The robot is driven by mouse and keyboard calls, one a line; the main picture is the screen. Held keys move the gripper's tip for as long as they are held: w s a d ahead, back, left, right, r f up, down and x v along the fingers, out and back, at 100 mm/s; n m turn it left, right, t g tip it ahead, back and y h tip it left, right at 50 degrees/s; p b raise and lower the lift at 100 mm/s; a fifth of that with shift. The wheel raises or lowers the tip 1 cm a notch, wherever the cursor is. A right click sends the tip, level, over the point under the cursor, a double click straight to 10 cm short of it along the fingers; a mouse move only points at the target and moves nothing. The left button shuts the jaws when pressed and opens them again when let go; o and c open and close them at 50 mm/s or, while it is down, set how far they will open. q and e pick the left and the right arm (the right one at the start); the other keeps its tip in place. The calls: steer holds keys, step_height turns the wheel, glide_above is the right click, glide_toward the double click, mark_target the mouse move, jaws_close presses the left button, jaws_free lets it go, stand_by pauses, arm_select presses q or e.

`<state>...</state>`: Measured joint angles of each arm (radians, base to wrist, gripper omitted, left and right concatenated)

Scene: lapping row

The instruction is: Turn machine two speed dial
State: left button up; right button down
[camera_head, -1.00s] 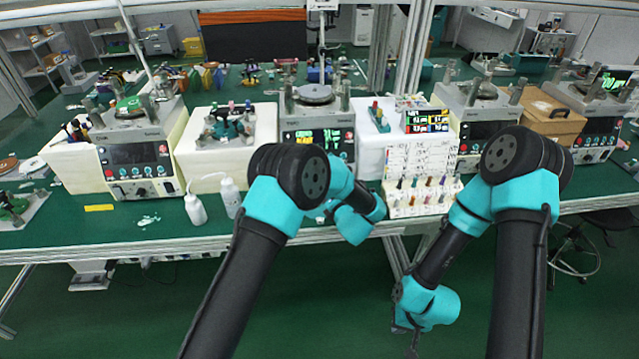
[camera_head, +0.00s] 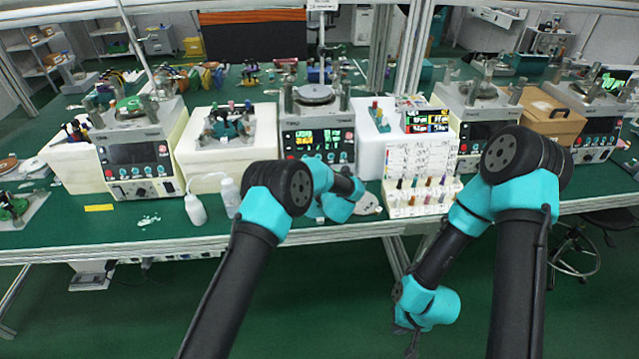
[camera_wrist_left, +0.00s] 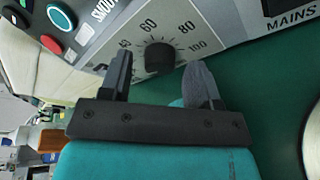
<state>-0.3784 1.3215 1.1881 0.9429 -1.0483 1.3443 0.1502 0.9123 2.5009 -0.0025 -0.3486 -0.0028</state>
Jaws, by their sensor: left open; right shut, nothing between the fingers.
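The second machine from the left (camera_head: 317,137) stands on the green bench with a lit display. My left arm reaches up to its front and hides its lower panel and my left gripper in the head view. In the left wrist view the dark speed dial (camera_wrist_left: 160,57) sits on a grey panel with a scale printed 60, 80 and 100. My left gripper (camera_wrist_left: 158,70) is open, with one finger either side of the dial as seen here. Contact cannot be told. My right gripper (camera_head: 412,344) is shut and empty, hanging low in front of the bench.
A green button (camera_wrist_left: 61,17) and a red button (camera_wrist_left: 51,44) lie left of the dial. Two white bottles (camera_head: 196,209) stand left of my left arm. A rack of small coloured items (camera_head: 420,197) stands to its right.

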arm_select(q)
steer(key=shift+c, duration=0.2)
steer(key=c, duration=0.9)
steer(key=m+y, duration=0.1)
steer(key=m, duration=0.1)
steer(key=shift+d+f+m+t, duration=0.1)
steer(key=shift+m+t, duration=0.2)
steer(key=shift+m, duration=0.1)
steer(key=shift+f+m+t+y, duration=0.1)
steer(key=shift+m+t+y, duration=0.4)
steer(key=shift+m, duration=1)
